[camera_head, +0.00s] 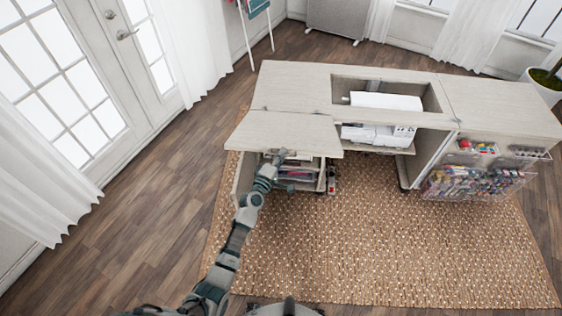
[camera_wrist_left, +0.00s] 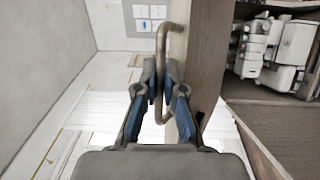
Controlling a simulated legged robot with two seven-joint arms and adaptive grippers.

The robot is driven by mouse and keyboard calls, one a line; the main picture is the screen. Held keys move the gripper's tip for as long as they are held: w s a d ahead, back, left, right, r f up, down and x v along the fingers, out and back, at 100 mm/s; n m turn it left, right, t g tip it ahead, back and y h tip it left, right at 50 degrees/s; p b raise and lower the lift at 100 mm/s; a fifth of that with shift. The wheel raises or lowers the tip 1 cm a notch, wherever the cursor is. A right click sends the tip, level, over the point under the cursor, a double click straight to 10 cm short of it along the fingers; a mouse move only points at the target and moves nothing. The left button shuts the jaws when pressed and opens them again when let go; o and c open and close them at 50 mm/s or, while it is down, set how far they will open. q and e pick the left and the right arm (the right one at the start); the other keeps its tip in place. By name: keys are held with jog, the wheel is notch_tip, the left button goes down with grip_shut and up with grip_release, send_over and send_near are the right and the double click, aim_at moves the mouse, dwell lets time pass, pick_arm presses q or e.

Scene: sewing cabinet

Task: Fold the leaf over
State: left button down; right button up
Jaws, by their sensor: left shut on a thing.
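The leaf (camera_head: 285,133) is a pale wood panel at the front left of the sewing cabinet (camera_head: 290,88). It lies about level and juts toward me. My left gripper (camera_head: 279,160) is at or just below its front edge. In the left wrist view the blue fingers (camera_wrist_left: 160,88) are shut on a bent metal handle (camera_wrist_left: 161,50). The handle stands on a wood panel (camera_wrist_left: 196,62); I cannot tell for sure whether this panel is the leaf. My right gripper is out of view.
An open compartment with shelves of coloured items is below the leaf. A clear pouch of supplies (camera_head: 468,182) hangs at right. The woven rug (camera_head: 360,240) in front is clear.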

pick_arm(q)
jog(key=w+r+p, duration=0.1)
jog(key=r, duration=0.1)
jog(key=w+r+p, duration=0.1)
jog(key=r, duration=0.1)
jog(key=w+r+p, duration=0.1)
jog(key=r, duration=0.1)
jog(key=shift+w, duration=0.3)
